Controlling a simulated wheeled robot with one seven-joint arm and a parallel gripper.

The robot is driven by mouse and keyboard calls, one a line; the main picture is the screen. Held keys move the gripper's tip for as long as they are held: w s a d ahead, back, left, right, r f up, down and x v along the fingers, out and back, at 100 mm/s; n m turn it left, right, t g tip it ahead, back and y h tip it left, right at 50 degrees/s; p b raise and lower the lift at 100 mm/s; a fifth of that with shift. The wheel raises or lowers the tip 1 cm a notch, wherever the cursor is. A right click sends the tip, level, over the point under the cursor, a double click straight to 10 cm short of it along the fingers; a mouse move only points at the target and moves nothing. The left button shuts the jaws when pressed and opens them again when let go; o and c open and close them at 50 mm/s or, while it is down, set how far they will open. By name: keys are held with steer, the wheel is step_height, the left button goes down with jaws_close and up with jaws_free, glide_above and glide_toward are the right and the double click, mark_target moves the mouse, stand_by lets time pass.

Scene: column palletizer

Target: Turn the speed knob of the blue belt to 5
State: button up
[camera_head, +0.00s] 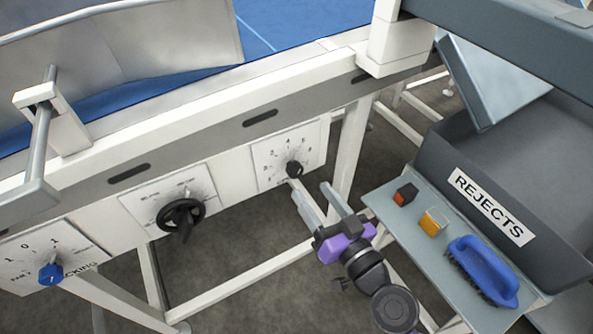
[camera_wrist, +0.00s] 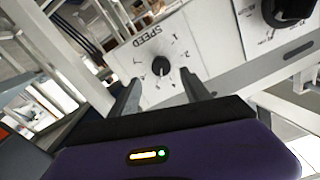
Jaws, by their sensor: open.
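The blue belt (camera_head: 265,35) runs across the top of the head view. On its white side frame is a dial plate (camera_head: 265,160) with a small black knob (camera_head: 294,169). The wrist view shows this plate marked SPEED (camera_wrist: 146,45), with the black knob (camera_wrist: 161,66) in its middle. The knob's exact setting is too small to read. My gripper (camera_head: 312,192) is open and empty, just below and right of the knob in the head view. In the wrist view, its fingers (camera_wrist: 160,88) stand either side below the knob, apart from it.
A larger black rotary handle (camera_head: 181,215) and a blue knob (camera_head: 51,273) sit on plates further left.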

mark_target(297, 174)
steer(key=shift+n, duration=0.8)
steer(key=shift+p+x, duration=1.15)
steer(key=shift+x, duration=2.75)
steer(key=shift+a, duration=0.1)
jaws_close()
